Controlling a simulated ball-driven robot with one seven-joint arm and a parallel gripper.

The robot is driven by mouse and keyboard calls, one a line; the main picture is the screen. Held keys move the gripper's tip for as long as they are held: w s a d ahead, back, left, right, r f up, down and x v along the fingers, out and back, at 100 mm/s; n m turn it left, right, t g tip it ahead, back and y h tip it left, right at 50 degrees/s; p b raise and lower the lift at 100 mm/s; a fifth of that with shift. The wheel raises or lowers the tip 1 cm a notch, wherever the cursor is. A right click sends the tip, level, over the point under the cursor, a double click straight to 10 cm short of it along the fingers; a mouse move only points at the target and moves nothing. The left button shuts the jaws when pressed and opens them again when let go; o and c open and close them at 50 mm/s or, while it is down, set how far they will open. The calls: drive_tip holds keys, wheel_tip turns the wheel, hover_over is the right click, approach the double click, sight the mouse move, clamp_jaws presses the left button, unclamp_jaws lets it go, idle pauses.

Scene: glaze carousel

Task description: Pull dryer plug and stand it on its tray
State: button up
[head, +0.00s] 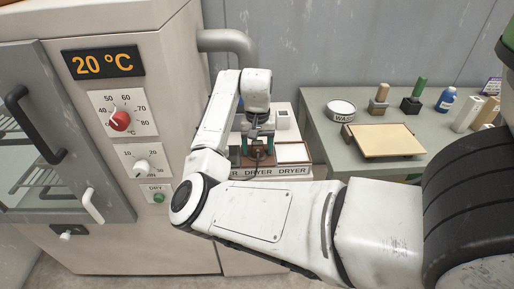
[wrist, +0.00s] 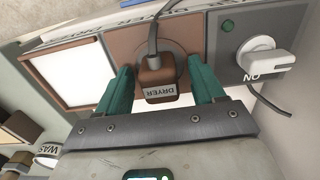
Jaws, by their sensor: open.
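The dryer plug (wrist: 157,84) is a brown block labelled DRYER with a grey cable running up from it in the wrist view. It sits in front of a round socket on a brown panel (wrist: 187,32); I cannot tell how deep it is seated. My gripper (wrist: 160,68) has its teal fingers apart, one on each side of the plug, with gaps visible. In the head view my gripper (head: 259,140) is above the small plug (head: 257,154). A white, brown-framed tray (head: 293,152) lies just right of it; it also shows at left in the wrist view (wrist: 72,72).
A switch knob (wrist: 264,58) marked ON and a green light (wrist: 228,26) sit beside the socket panel. The dryer cabinet (head: 128,200) reads 20 °C at left. A table (head: 350,172) at right holds a board, a wash bowl, stamps and bottles.

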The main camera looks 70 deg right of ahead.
sight(258, 143)
idle(0.4)
clamp_jaws()
idle(0.4)
drive_tip(key=shift+r+p, duration=0.15)
drive_tip(key=shift+p, duration=0.15)
drive_tip(key=shift+r+p, duration=2.9)
drive_tip(key=shift+p, duration=0.4)
drive_tip(key=shift+p, duration=0.35)
drive_tip(key=shift+s, duration=0.1)
drive_tip(key=shift+s+d+p, duration=0.7)
drive_tip(key=shift+s+p, duration=0.25)
drive_tip(key=shift+s, duration=0.7)
drive_tip(key=shift+s+d+p, duration=0.65)
drive_tip(key=shift+s+p, duration=0.35)
drive_tip(key=shift+s, duration=0.65)
drive_tip(key=shift+s+d+p, duration=0.7)
drive_tip(key=shift+s+p, duration=0.25)
drive_tip(key=shift+s, duration=0.7)
